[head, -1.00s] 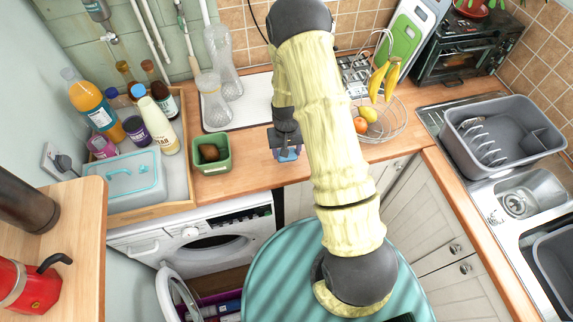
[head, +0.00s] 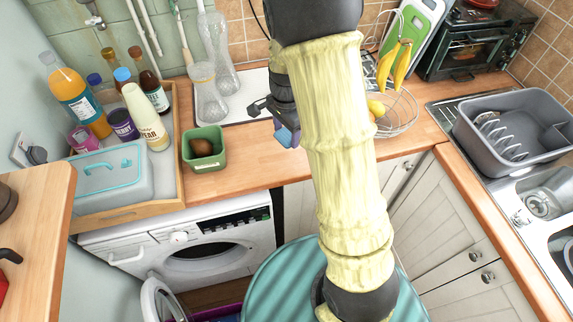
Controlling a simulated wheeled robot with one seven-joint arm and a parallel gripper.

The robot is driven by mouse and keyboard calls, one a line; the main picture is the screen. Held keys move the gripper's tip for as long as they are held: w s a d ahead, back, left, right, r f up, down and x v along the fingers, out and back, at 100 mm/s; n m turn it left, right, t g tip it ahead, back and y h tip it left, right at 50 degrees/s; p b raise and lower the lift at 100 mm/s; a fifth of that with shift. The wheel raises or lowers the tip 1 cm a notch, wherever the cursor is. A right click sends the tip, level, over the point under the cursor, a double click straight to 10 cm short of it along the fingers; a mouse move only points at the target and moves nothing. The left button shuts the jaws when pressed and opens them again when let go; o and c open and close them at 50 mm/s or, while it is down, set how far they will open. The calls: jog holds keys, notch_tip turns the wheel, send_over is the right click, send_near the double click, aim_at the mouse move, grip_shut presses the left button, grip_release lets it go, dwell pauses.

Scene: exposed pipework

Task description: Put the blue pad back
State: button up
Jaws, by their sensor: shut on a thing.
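The blue pad (head: 284,137) is a small blue block in the jaws of my gripper (head: 286,130), at the middle of the head view. My gripper is shut on it and holds it near the front edge of the wooden counter. It cannot be told whether the pad touches the counter. A green square container (head: 205,150) with a brown round thing (head: 202,147) inside stands on the counter to the left of my gripper. My own arm hides part of the counter to the right of the gripper.
A wooden tray (head: 176,186) with bottles and a grey lidded box (head: 110,175) is at left. Glass vases (head: 209,100) stand on a white board behind. A wire fruit basket (head: 398,116) is at right. Bare counter (head: 245,158) lies between container and gripper.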

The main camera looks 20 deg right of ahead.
send_over(286, 161)
jog(key=shift+s+f+p, duration=0.1)
jog(key=shift+f+p, duration=0.35)
jog(key=shift+f, duration=2.7)
jog(key=shift+f, duration=1.85)
jog(key=shift+f, duration=0.15)
jog(key=o, duration=0.9)
jog(key=shift+o, duration=0.2)
